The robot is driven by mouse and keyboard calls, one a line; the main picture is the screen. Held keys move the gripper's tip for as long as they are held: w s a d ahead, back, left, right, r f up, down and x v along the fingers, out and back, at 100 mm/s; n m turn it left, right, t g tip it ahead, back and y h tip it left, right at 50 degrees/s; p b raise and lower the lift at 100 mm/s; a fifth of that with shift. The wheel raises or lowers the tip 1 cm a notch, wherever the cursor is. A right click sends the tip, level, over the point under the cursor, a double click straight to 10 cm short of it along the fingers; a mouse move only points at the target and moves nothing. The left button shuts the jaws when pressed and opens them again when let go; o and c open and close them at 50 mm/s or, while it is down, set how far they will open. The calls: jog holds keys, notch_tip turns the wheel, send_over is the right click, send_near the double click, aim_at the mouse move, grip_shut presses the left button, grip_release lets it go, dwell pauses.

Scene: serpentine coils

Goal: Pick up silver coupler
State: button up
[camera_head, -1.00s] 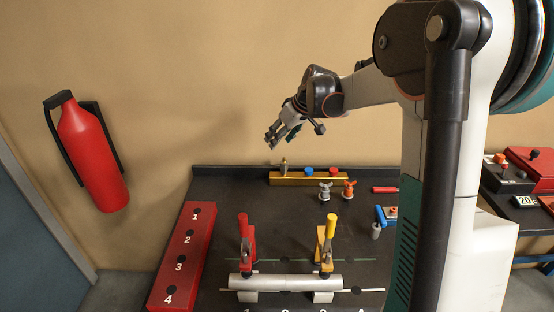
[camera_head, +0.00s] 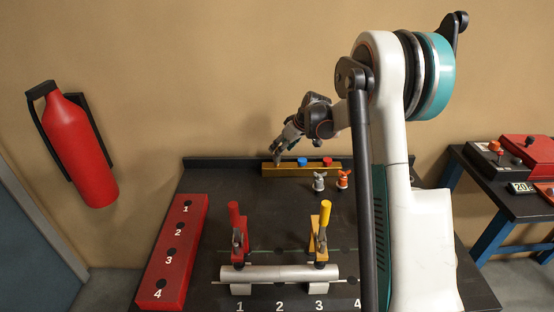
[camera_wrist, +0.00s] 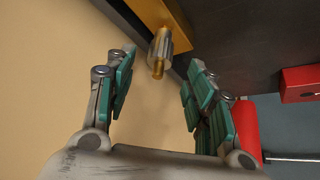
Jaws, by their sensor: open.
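A silver cylinder with brass-coloured ends, which looks like the silver coupler (camera_wrist: 161,50), is at the brass-yellow rack (camera_wrist: 150,12) in the wrist view. My gripper (camera_wrist: 160,68) is open and empty, with its teal-padded fingers to either side of the coupler's near end. No contact shows. In the head view, my gripper (camera_head: 277,158) is at the left end of the rack (camera_head: 300,171) and largely hides the coupler there. The rack also holds a blue-topped part (camera_head: 302,161) and a red-topped part (camera_head: 327,161).
A silver fitting (camera_head: 319,182) and an orange one (camera_head: 343,179) stand in front of the rack. Red and yellow clamps (camera_head: 238,235) (camera_head: 320,235) stand at a silver pipe (camera_head: 280,274). A red numbered block (camera_head: 172,250) lies left. The wall is close behind the rack.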

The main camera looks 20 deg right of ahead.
jog(key=b+x, duration=0.2)
jog(key=x, duration=0.3)
jog(key=shift+w, duration=0.15)
grip_shut()
